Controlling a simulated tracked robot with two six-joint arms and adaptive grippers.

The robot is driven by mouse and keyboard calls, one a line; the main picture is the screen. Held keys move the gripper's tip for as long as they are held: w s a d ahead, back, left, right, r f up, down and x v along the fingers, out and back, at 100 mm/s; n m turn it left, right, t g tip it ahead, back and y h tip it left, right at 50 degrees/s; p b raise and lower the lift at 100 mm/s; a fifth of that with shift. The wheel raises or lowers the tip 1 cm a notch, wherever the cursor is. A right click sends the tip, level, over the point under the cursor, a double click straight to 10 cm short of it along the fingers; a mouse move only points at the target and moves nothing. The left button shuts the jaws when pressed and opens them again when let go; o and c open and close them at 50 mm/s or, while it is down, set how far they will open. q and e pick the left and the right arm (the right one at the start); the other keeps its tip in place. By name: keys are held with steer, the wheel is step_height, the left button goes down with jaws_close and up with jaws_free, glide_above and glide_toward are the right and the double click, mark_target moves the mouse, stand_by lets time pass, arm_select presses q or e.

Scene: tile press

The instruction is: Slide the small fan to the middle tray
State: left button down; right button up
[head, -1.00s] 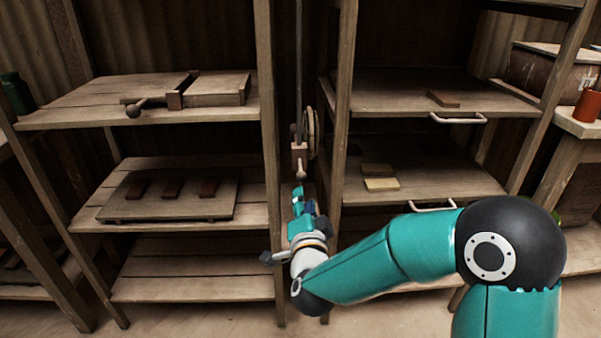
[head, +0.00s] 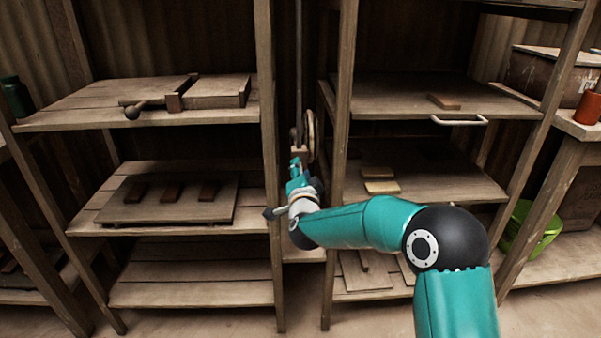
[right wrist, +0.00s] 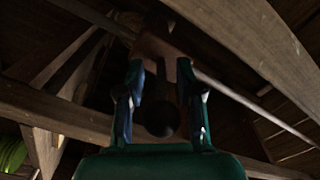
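No small fan can be made out, and nothing in view is clearly a middle tray. A wooden block (head: 301,154) sits on an upright rod between the two shelf racks, beside a round wheel (head: 310,135). My right gripper (head: 296,168) is raised just below and in front of this block, hiding its lower part. In the right wrist view, the two fingers (right wrist: 160,100) stand apart on either side of a dark round knob (right wrist: 160,119) hanging below the block (right wrist: 160,55). Gaps show between knob and fingers. My left gripper is out of view.
The left rack's middle shelf holds a low board (head: 150,211) with three dark pieces. A sliding wooden piece with a knobbed handle (head: 133,111) is above. The right rack has a handled top shelf (head: 375,104) and small wooden tiles (head: 382,187). A green bowl (head: 520,235) stands right.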

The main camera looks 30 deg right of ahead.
jaws_close()
stand_by(0.3)
step_height(320, 180, up, 26)
steer(key=p, duration=1.6)
steer(key=shift+r+p, duration=0.15)
steer(key=shift+p, duration=0.2)
jaws_free()
